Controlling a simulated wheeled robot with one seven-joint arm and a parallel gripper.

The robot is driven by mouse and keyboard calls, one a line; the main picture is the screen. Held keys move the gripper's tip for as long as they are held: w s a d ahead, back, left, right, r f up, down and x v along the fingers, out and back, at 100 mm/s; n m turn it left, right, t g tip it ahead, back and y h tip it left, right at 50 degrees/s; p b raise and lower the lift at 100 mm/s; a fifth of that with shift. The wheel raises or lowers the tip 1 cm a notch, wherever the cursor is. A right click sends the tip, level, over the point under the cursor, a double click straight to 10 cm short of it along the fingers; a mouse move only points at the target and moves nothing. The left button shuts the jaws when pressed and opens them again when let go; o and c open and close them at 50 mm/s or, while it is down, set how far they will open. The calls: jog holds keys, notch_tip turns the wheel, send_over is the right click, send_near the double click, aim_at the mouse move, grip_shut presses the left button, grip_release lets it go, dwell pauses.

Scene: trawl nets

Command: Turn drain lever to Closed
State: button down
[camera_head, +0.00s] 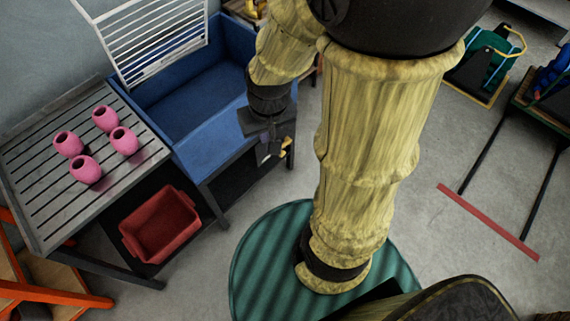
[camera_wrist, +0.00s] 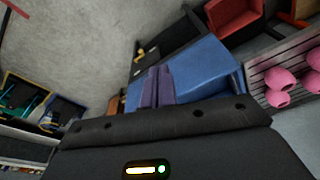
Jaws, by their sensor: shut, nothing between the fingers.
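The blue basin (camera_head: 190,100) stands on a dark frame at the upper left of the head view. It also shows in the wrist view (camera_wrist: 205,68). A small yellow handle, which looks like the drain lever (camera_head: 285,147), is by the basin's front right corner, partly hidden by my gripper. In the wrist view the yellow lever (camera_wrist: 146,51) lies beyond the fingers, against the dark frame. Its setting is too small to read. My gripper (camera_head: 264,157) is shut and empty, close to that corner; its purple fingers (camera_wrist: 156,84) show together. I cannot tell whether they touch the lever.
A slatted table (camera_head: 40,172) with several pink pots (camera_head: 85,169) adjoins the basin. A red crate (camera_head: 160,226) sits below it. A white rack (camera_head: 155,40) stands behind the basin. Bare grey floor (camera_head: 420,165) lies to the right.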

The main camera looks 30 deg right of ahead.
jog(key=w+d+f+m+y+b, duration=0.15)
jog(key=f+m+y+b, duration=0.3)
jog(key=f+b, duration=0.75)
jog(key=w+f+m+g+y+b, duration=0.1)
jog(key=w+f+m+y+b, duration=0.4)
jog(key=f, duration=1.2)
jog(key=w+f+m+y+b, duration=0.1)
jog(key=f+m+y+b, duration=0.1)
jog(key=f+m+b, duration=0.8)
jog(key=w+d+f+m+t+h+b, duration=0.2)
jog(key=d+f+m+t+b, duration=0.3)
jog(key=f, duration=0.6)
jog(key=w+d+f+m+t+h+b, duration=0.1)
jog(key=w+d+f+m+t+b, duration=0.2)
jog(key=f, duration=0.7)
jog(key=w+d+f+m+t+h+b, duration=0.2)
jog(key=d+f+m+t+b, duration=0.6)
jog(key=d+f+t+b, duration=0.1)
notch_tip(320, 180, down, 3)
jog(key=d+b, duration=0.1)
jog(key=b, duration=0.2)
jog(key=shift+w+r+h, duration=0.15)
jog(key=shift+w+h, duration=0.2)
jog(key=shift+w, duration=0.15)
jog(key=w+a+r+b, duration=0.2)
jog(key=w+r+b, duration=0.3)
jog(key=w, duration=0.5)
jog(key=shift+b, duration=0.85)
